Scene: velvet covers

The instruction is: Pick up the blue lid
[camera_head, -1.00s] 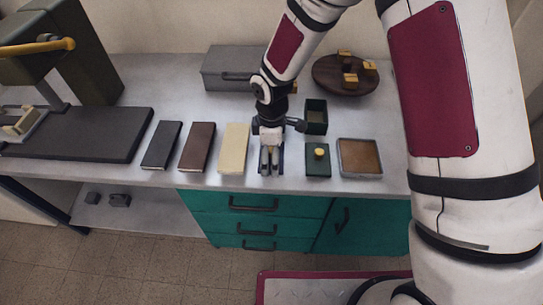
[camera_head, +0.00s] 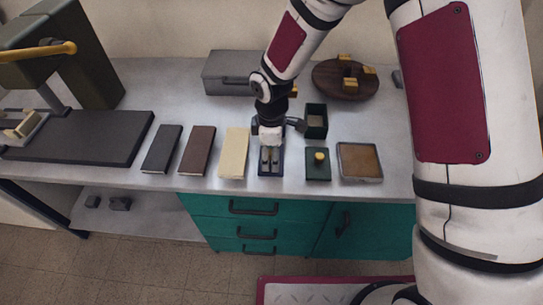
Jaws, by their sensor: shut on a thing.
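The blue lid (camera_head: 263,172) is a small dark navy flat piece near the front edge of the bench. It lies between the cream block and the dark green lid. My gripper (camera_head: 270,164) points down over it and is shut on it. The fingers and wrist cover most of the lid, including any knob. I cannot tell whether the lid is resting on the bench or slightly raised.
An open green box (camera_head: 316,133) stands behind. Cream (camera_head: 235,153), brown (camera_head: 197,150) and black (camera_head: 162,148) blocks lie left. A grey case (camera_head: 229,73) is at the back.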

